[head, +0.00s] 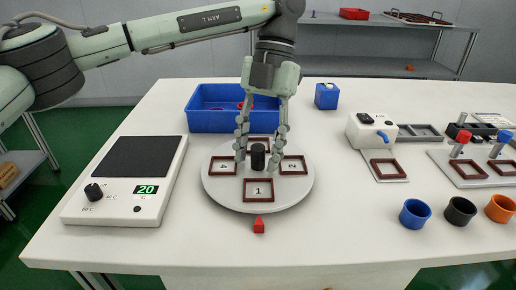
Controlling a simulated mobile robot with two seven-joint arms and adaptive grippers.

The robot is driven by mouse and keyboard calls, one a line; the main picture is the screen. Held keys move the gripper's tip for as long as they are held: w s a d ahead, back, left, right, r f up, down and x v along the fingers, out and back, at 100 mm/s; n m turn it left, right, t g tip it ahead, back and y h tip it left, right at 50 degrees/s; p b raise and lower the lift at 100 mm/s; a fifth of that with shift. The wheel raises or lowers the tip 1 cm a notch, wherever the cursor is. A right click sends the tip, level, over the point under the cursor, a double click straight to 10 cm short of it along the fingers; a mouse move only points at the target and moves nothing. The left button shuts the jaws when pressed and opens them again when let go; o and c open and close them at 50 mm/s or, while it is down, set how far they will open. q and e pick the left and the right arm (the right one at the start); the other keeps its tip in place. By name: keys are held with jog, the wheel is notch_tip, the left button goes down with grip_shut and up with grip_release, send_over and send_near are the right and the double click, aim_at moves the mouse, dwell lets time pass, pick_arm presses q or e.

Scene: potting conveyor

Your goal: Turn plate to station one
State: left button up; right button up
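The round light-grey plate (225,188) lies on the white table and carries framed stations around a black centre knob (258,157). Station one (258,190), a dark red frame marked 1, is at the front, in line with the red pointer (259,226) on the table. Station 2 (291,165) is at the right and station 4 (224,166) at the left. The rear station is partly hidden behind the knob and fingers. My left gripper (257,168) points down over the plate, open, with one finger on each side of the knob and gaps visible. My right gripper is out of view.
A white heater (125,190) with a display reading 20 stands to the left. A blue bin (206,122) and small blue box (327,96) are behind. Blue (415,214), black (460,211) and orange (499,209) cups stand front right. The front table strip is mostly clear.

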pick_arm(q)
jog(key=v, duration=1.2)
jog(key=shift+s, duration=0.1)
